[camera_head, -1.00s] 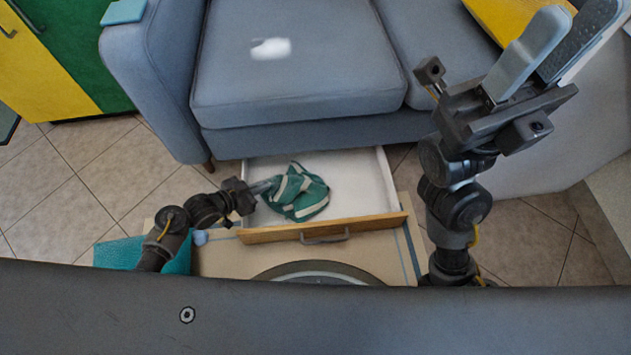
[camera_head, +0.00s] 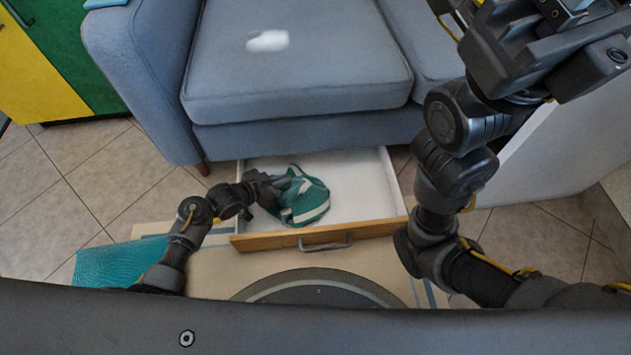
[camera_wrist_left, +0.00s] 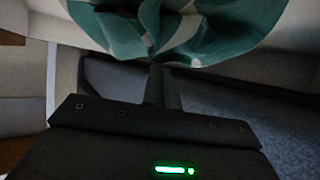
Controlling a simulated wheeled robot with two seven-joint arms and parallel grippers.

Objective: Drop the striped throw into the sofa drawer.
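The striped throw (camera_head: 308,207), green with pale stripes, is bunched up inside the open sofa drawer (camera_head: 352,180), towards its left side. The drawer has a white inside and a wooden front with a grey handle. My left gripper (camera_head: 287,184) reaches over the drawer's left side and is shut on the throw's edge. In the left wrist view the throw (camera_wrist_left: 190,30) hangs at the closed fingertips. My right arm rises at the right; its gripper's body is at the top right edge and its fingers are out of frame.
The blue-grey sofa (camera_head: 300,65) stands behind the drawer, with a small white item (camera_head: 268,41) on its seat. A teal mat (camera_head: 115,264) lies at the lower left. A white panel (camera_head: 560,155) stands at the right. The drawer's right half is empty.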

